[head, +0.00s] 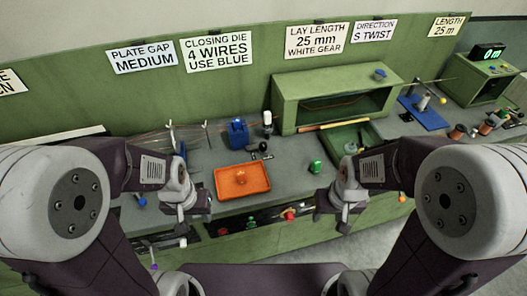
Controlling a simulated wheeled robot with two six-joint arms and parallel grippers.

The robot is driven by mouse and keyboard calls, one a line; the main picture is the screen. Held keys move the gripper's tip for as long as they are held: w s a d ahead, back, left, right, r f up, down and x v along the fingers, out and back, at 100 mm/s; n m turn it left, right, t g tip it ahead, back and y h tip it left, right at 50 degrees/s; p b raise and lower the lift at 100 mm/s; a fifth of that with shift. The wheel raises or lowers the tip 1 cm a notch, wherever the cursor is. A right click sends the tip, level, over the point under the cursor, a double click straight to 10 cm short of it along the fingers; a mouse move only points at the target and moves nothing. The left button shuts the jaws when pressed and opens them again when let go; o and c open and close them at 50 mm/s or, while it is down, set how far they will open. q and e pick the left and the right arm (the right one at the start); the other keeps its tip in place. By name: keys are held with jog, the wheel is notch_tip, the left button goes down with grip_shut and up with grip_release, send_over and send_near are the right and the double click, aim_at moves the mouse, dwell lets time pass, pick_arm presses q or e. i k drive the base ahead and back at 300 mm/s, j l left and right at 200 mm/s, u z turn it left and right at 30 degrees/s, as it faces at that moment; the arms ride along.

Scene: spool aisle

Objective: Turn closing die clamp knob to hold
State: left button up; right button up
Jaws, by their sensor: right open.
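A blue block (238,132), which looks like the closing die, stands at the back of the grey bench below the closing die sign (217,52). A small black knob or lever (263,147) is just right of it and may be the clamp knob; its setting is too small to read. My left gripper (182,218) hangs over the bench's front edge, left of the orange tray, apart from the blue block. Its fingers are too small to judge. My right gripper (344,217) is open and empty near the front edge, right of the tray, also apart from the knob.
An orange tray (243,194) lies mid-bench between my grippers. A green knob (315,167) is right of it. A green open-fronted housing (327,82) stands behind. Coloured pieces sit in a dark front slot below the tray. A blue plate (422,113) is at far right.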

aim_at(262, 146)
jog(key=i+u, duration=0.2)
jog(key=u, duration=0.25)
jog(key=i+u, duration=0.2)
jog(key=u, duration=0.25)
